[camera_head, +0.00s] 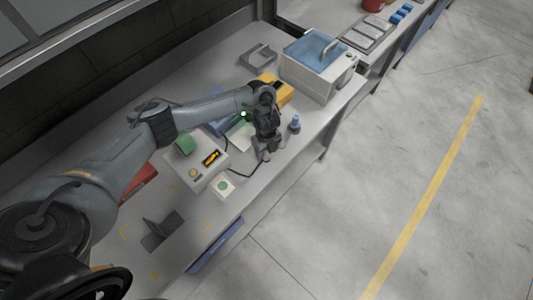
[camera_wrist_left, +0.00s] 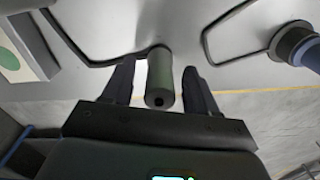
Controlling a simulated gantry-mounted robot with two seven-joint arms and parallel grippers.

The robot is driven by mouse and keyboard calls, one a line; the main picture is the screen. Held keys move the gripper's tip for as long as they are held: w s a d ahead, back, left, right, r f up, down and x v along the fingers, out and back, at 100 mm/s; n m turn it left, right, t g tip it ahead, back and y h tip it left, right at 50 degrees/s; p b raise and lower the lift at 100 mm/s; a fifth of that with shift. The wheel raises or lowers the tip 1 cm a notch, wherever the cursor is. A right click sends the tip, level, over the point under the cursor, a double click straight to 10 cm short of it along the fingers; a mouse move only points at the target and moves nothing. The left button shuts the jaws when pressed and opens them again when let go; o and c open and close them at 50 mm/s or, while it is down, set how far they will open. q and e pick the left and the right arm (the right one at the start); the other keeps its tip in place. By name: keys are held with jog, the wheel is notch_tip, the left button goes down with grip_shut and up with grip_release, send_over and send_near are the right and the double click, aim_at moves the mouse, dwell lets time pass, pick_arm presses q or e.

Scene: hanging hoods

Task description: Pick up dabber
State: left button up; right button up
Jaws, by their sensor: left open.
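A dark grey-green cylinder (camera_wrist_left: 160,80), which I take for the dabber, stands between the two fingers of my left gripper (camera_wrist_left: 159,66) in the left wrist view. Gaps show on both sides of it, so the fingers are open around it and do not grip it. In the head view my left gripper (camera_head: 264,153) points down at the bench near its front edge, and it largely hides the cylinder. My right gripper is not in view.
A blue-topped bottle (camera_head: 294,124) stands close to the right of the gripper. A control box (camera_head: 203,165), a white pad with a green disc (camera_head: 223,186) and a black cable (camera_head: 240,173) lie to the left. A blue-lidded bath (camera_head: 318,64) stands behind.

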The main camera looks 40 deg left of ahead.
pick_arm(q)
grip_shut()
dwell(0.3)
jog(key=shift+r, duration=0.1)
notch_tip(320, 180, up, 5)
jog(key=shift+p, duration=1)
jog(key=s+d+r+p, duration=0.4)
jog(key=s+d+r, duration=0.1)
jog(key=d, duration=0.5)
jog(key=shift+s+d+r, duration=0.2)
jog(key=shift+r, duration=0.25)
